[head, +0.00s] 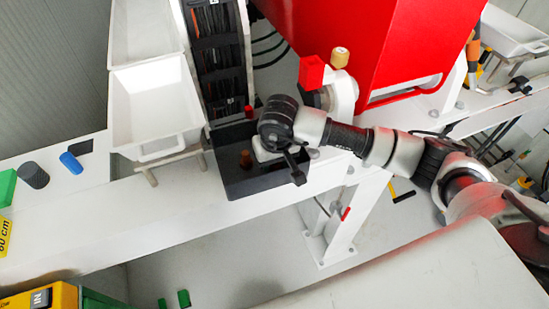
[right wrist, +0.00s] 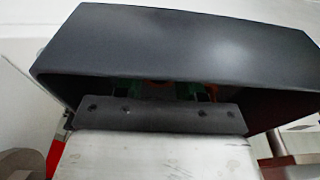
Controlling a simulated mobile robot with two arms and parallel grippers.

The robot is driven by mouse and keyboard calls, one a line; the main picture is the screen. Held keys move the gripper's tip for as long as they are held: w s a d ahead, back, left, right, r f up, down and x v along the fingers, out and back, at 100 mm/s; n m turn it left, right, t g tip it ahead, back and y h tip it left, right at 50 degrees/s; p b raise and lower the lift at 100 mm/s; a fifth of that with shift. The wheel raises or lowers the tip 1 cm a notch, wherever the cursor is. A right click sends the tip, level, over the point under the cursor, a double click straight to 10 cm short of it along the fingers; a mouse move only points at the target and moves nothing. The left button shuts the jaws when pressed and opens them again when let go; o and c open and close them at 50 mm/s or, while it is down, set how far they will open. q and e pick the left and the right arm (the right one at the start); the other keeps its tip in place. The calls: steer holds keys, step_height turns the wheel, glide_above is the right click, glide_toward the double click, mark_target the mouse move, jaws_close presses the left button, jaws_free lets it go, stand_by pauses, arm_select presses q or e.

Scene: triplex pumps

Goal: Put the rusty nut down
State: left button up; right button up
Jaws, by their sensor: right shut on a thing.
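My right gripper (head: 266,153) is low over the dark open box (head: 252,186) at the edge of the white bench. In the right wrist view its fingertips (right wrist: 158,89) reach under the box's near wall and are mostly hidden. They are shut on a reddish-brown thing (right wrist: 158,82), which seems to be the rusty nut; only a sliver shows. Another orange-brown piece (right wrist: 212,92) shows inside the box to the right. In the head view an orange-brown piece (head: 245,159) stands in the box, left of the gripper. My left gripper is not in view.
White bins (head: 155,108) and a black tool rack (head: 220,60) stand behind and left of the box. A red machine (head: 340,40) with a red cube (head: 311,72) is behind my arm.

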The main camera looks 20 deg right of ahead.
mark_target(276, 167)
steer(key=shift+f, duration=0.1)
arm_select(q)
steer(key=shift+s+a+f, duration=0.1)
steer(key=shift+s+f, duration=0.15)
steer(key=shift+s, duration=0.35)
arm_select(e)
steer(key=o, duration=0.9)
steer(key=shift+o, duration=0.2)
steer(key=shift+r, duration=0.25)
arm_select(q)
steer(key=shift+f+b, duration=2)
steer(key=shift+b, duration=0.15)
arm_select(e)
step_height(276, 167, up, 12)
steer(key=s, duration=0.1)
steer(key=shift+s+f, duration=0.15)
steer(key=shift+s, duration=0.25)
